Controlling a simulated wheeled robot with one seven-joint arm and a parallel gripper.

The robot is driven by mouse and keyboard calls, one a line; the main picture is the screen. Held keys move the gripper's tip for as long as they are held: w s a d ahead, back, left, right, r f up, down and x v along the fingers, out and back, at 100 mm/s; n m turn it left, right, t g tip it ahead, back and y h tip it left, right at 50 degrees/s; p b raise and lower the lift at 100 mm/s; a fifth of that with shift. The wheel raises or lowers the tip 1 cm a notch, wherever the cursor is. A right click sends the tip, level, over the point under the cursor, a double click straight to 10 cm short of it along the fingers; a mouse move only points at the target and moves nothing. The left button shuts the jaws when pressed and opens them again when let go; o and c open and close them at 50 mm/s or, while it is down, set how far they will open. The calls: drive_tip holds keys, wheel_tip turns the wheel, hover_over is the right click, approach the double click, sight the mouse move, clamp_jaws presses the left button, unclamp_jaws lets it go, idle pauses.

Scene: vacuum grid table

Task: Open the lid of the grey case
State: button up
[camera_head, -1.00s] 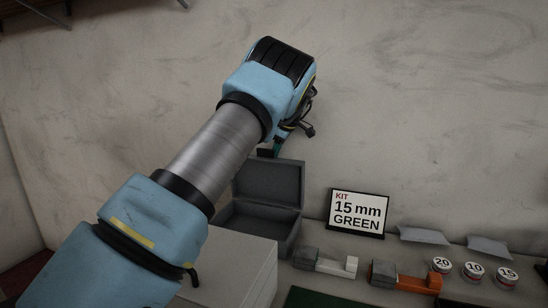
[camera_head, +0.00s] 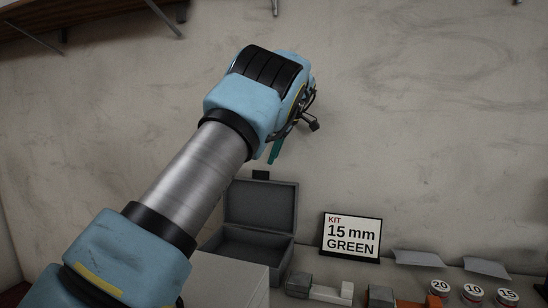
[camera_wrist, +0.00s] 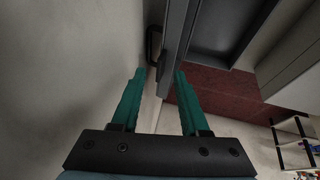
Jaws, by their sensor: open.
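The grey case (camera_head: 281,263) stands against the wall with its lid (camera_head: 262,206) raised and tilted back. A black tab (camera_head: 260,175) sticks up from the lid's top edge. The case's dark inside shows, partly hidden by my arm. My gripper (camera_head: 274,152) is above the lid, apart from it, and only a teal finger shows there. In the wrist view my gripper (camera_wrist: 160,74) has its two teal fingers spread with nothing between them. The lid (camera_wrist: 179,35) and a black loop-like handle (camera_wrist: 154,45) lie just beyond the fingertips.
A pale box (camera_head: 225,279) stands in front of the case. A sign (camera_head: 351,237) reading "KIT 15 mm GREEN" is to its right. Further right are grey pouches (camera_head: 419,258), a block with a white end (camera_head: 325,291), and numbered round containers (camera_head: 473,293).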

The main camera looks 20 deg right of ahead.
drive_tip(key=shift+w+a+m, duration=0.25)
drive_tip(key=shift+a+m, duration=0.05)
drive_tip(key=c, duration=0.3)
drive_tip(key=w+a+m, duration=0.1)
drive_tip(key=m, duration=0.1)
drive_tip(key=w+a+m+h, duration=0.1)
drive_tip(key=a+m, duration=0.1)
drive_tip(key=w+a+f+m+h, duration=0.1)
drive_tip(key=m, duration=0.1)
drive_tip(key=shift+a+g, duration=0.25)
drive_tip(key=shift+g, duration=0.05)
clamp_jaws()
drive_tip(key=w+a+r+m+h, duration=0.2)
drive_tip(key=a+m+h, duration=0.25)
drive_tip(key=m, duration=0.75)
drive_tip(key=a+p+x, duration=0.1)
drive_tip(key=p+x, duration=0.1)
drive_tip(key=x, duration=0.7)
drive_tip(key=shift+w+f+t+p, duration=0.25)
drive_tip(key=shift+f+t+p, duration=0.15)
drive_tip(key=shift+f, duration=0.1)
